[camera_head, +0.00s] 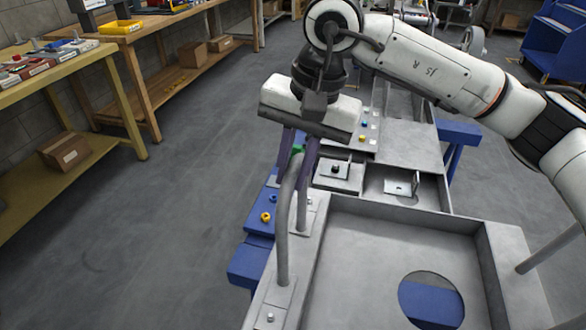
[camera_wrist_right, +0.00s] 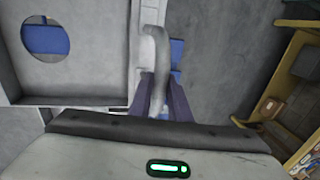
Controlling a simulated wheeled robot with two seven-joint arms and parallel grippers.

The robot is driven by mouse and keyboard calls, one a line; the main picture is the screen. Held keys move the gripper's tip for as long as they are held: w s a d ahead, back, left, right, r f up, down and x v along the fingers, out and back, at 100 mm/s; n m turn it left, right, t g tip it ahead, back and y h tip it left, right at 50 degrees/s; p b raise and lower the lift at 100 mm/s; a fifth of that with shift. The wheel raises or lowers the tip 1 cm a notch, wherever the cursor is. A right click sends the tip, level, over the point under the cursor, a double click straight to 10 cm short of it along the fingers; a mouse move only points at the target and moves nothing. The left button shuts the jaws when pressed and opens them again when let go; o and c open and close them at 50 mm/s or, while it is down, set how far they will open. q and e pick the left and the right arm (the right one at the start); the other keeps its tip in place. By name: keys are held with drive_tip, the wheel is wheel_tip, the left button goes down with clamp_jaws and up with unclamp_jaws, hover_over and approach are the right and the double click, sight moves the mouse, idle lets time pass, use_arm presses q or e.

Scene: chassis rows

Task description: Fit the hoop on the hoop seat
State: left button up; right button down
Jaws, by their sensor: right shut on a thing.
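The hoop (camera_head: 282,235) is a bent grey tube, standing about upright at the left rim of the grey chassis. My right gripper (camera_head: 289,178) has its purple fingers shut on the hoop's upper part. The hoop (camera_wrist_right: 157,50) also runs between the fingers of my right gripper (camera_wrist_right: 160,78) in the right wrist view. The hoop seat shows as small bolted plates on the rim, a near plate (camera_head: 276,296) and a far one (camera_head: 311,203). The hoop's two lower ends appear over these plates; I cannot tell whether they touch or sit in them. My left gripper is out of view.
The chassis tray (camera_head: 385,245) has a round hole, with small compartments behind it. Another grey tube (camera_head: 550,250) stands at the right rim. Blue supports (camera_head: 250,262) lie under the chassis. Wooden benches (camera_head: 75,75) stand at the left; the floor between is clear.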

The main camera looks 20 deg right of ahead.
drive_tip(key=c, duration=1.6)
unclamp_jaws()
drive_tip(key=shift+o, duration=0.2)
drive_tip(key=shift+f, duration=0.15)
drive_tip(key=shift+r, duration=0.6)
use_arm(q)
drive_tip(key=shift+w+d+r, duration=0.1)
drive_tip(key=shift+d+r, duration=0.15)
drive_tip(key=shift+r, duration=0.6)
use_arm(e)
wheel_tip(320, 180, up, 9)
drive_tip(key=s+d, duration=0.1)
drive_tip(key=shift+d, duration=0.35)
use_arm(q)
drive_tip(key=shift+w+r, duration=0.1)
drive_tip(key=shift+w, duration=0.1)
